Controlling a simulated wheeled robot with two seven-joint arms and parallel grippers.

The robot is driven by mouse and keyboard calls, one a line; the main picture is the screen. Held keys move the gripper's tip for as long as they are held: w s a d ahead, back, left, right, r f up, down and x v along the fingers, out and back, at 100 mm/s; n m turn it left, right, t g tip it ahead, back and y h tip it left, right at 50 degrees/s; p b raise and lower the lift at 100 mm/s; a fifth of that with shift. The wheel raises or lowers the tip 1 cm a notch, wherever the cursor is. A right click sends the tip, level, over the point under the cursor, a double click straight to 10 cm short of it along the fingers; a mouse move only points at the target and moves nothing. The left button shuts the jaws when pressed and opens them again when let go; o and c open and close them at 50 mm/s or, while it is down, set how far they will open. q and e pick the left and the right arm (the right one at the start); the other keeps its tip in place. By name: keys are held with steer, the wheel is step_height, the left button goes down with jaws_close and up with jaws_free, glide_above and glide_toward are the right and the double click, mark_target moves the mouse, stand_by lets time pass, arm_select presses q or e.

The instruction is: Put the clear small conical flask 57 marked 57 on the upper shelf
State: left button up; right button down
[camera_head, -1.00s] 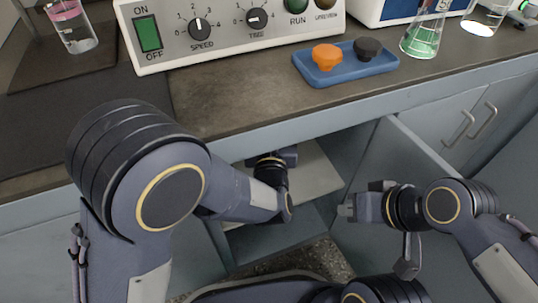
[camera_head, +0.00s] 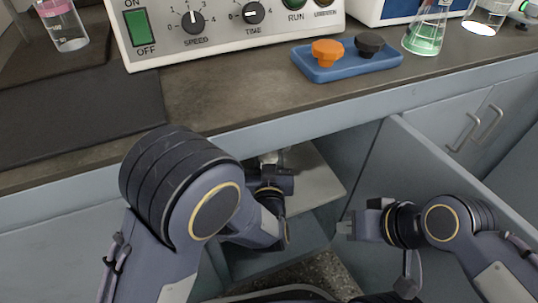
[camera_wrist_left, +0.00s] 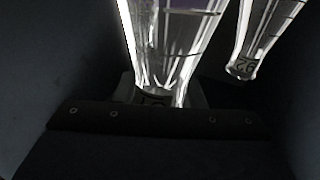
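My left gripper (camera_head: 268,158) is inside the open cabinet under the counter, over a pale shelf board (camera_head: 318,188). A small bit of pale, clear material shows beside its tip, too small to identify. In the left wrist view, clear glassware (camera_wrist_left: 172,55) stands directly before the gripper, with an upside-down mark near its lower end that may read 57. Whether the fingers press on it is unclear. A second clear vessel (camera_wrist_left: 262,35) with a different upside-down mark is to its right. My right gripper (camera_head: 345,227) is outside the cabinet, apparently empty; its finger gap is unclear.
The open cabinet door (camera_head: 440,170) stands right of the opening, near my right arm. The counter edge (camera_head: 300,116) overhangs the cabinet. On the counter are a control box (camera_head: 225,30), a blue tray (camera_head: 350,68) with two knobs and a green-liquid flask (camera_head: 425,38).

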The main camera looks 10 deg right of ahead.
arm_select(q)
steer(key=o, duration=0.4)
steer(key=shift+s+r, duration=0.15)
steer(key=shift+r, duration=0.05)
steer(key=s+p, duration=0.1)
steer(key=s, duration=0.2)
steer(key=s+a+p, duration=0.1)
steer(key=s, duration=0.3)
steer(key=s+a+p, duration=0.1)
steer(key=s, duration=0.3)
steer(key=shift+s+a, duration=0.2)
steer(key=shift+s, duration=0.05)
steer(key=shift+s, duration=0.1)
